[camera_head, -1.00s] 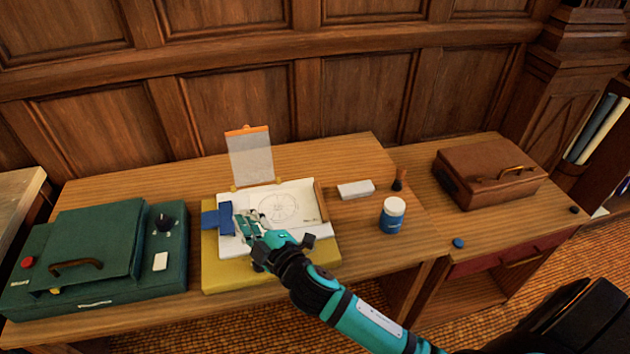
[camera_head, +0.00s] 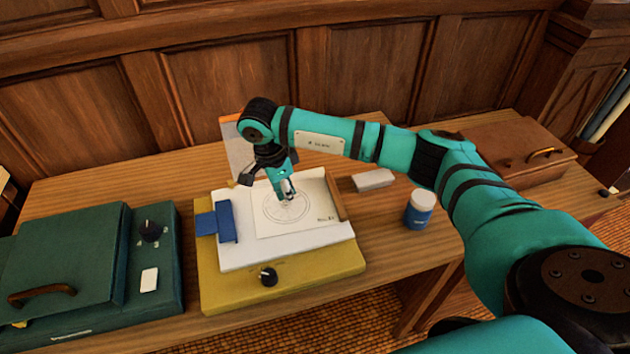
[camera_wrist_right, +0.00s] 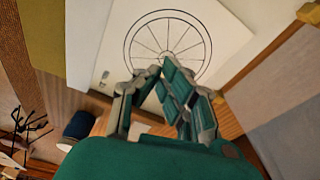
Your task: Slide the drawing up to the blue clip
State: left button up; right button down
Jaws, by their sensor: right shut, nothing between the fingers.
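The drawing (camera_head: 268,222), a sheet with a spoked wheel, lies on the white board (camera_head: 240,256) of a yellow stand (camera_head: 215,288). The blue clip (camera_head: 227,222) sits at the board's left edge, with a gap of bare board between it and the sheet. My right gripper (camera_head: 288,196) points down over the wheel, fingers shut and empty; I cannot tell whether the tips touch the paper. In the right wrist view the fingers (camera_wrist_right: 165,90) cover the wheel's lower part, and the drawing (camera_wrist_right: 205,30) shows beyond them. My left gripper is out of view.
A wooden strip (camera_head: 334,194) stands along the board's right side. A black knob (camera_head: 268,276) is on the stand's front. A white block (camera_head: 373,180) and a blue jar (camera_head: 419,209) stand to the right. A green case (camera_head: 65,262) is at the left, a brown case (camera_head: 520,150) at the right.

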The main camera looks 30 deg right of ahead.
aim_at(332, 186)
jog(key=d+p, duration=0.1)
jog(key=d, duration=0.3)
jog(key=d+p, duration=0.2)
jog(key=d, duration=0.2)
jog(key=s+d+p, duration=0.1)
jog(key=d, duration=0.3)
jog(key=shift+d+r+p, duration=0.1)
jog(key=shift+r+p, duration=0.15)
jog(key=shift+p, duration=0.15)
jog(key=shift+a+f+p, duration=0.2)
jog(key=shift+f+p, duration=0.2)
jog(key=shift+p, duration=0.1)
jog(key=shift+f+b, duration=0.55)
jog(key=shift+b, duration=0.15)
jog(key=shift+a, duration=0.1)
jog(key=shift+a+f+b, duration=0.1)
jog(key=shift+a+b, duration=0.2)
jog(key=shift+a, duration=1.7)
